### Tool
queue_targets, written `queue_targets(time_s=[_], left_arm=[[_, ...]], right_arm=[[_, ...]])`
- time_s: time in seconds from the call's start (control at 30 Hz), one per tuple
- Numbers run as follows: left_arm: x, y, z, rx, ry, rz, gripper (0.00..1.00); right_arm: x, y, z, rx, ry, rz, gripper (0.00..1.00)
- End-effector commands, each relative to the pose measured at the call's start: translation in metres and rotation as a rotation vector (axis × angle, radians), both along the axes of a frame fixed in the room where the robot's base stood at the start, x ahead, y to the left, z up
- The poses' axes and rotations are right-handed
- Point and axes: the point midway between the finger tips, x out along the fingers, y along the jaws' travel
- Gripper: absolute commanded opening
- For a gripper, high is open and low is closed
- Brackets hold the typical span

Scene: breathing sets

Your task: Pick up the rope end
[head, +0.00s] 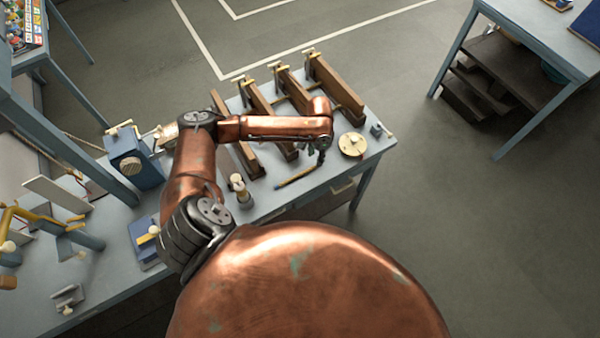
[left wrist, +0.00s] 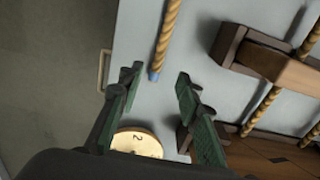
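A short tan rope (head: 295,177) lies on the blue-grey workbench (head: 335,178) near its front edge. One end has a dark blue tip at the left. My left gripper (head: 321,160) points down at the rope's right end. My right gripper is not in view.
Wooden beams (head: 335,88) with ropes stand behind my left arm. A grey cylinder-based fitting (head: 241,192) stands left of the rope. Floor is clear right of the bench.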

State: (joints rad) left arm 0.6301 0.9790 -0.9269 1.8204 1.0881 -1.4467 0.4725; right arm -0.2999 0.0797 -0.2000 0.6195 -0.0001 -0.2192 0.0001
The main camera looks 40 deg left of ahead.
Motion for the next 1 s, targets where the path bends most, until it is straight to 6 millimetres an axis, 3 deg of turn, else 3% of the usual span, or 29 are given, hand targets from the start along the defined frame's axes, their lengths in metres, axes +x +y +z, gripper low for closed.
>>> queue_targets(time_s=[0.4,0.67,1.0], left_arm=[[-0.004,-0.001,-0.05,-0.001,-0.002,-0.001,0.32],[-0.005,0.001,-0.055,0.0,-0.002,-0.001,0.32],[-0.005,0.001,-0.054,0.0,-0.002,0.0,0.1]], right_arm=[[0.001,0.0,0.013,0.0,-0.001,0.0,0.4],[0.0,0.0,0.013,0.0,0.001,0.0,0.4],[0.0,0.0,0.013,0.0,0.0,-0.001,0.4]])
